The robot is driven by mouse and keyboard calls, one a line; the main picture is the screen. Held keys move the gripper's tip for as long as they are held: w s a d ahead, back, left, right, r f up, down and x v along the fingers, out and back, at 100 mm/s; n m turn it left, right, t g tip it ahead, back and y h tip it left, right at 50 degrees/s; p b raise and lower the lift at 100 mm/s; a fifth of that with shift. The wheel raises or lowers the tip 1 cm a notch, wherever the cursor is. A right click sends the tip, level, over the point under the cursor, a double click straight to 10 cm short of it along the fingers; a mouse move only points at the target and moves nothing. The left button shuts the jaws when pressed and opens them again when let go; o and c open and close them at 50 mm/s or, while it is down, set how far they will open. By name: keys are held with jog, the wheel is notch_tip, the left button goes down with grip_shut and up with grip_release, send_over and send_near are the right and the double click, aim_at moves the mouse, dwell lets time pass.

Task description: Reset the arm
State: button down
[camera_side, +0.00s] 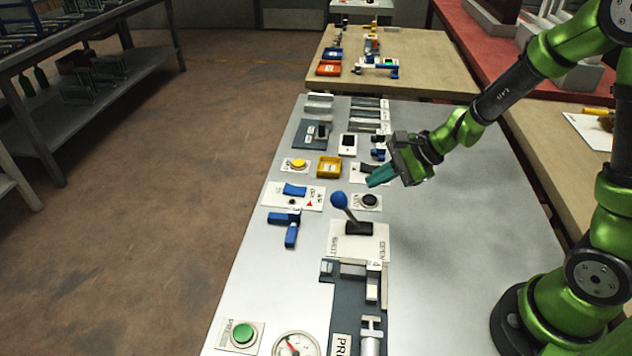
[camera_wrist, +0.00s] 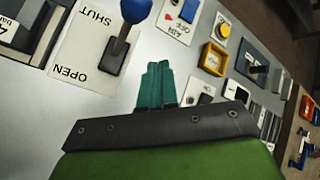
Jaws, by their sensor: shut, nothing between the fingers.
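My arm is green and black and reaches in from the right in the side view. My gripper (camera_side: 380,177) has teal fingers held together with nothing between them, above the grey worktop (camera_side: 460,240). In the wrist view my gripper (camera_wrist: 158,85) shows its two teal fingers side by side, pointing toward the panels. The blue-knobbed lever (camera_side: 339,200) stands tilted on its plate marked SHUT and OPEN, left of and below my gripper in the side view. It also shows in the wrist view (camera_wrist: 135,10), apart from the fingers.
A black round button (camera_side: 369,200) sits below my fingertips. A yellow box (camera_side: 329,167), yellow button (camera_side: 297,164), blue handle (camera_side: 291,229), green button (camera_side: 243,334) and gauge (camera_side: 295,345) line the worktop. The worktop's right part is clear.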

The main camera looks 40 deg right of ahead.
jog(key=s+r+n+h, duration=0.3)
jog(key=s+r+n, duration=1.2)
jog(key=r, duration=0.1)
jog(key=shift+s+a, duration=0.3)
jog(key=shift+a, duration=0.05)
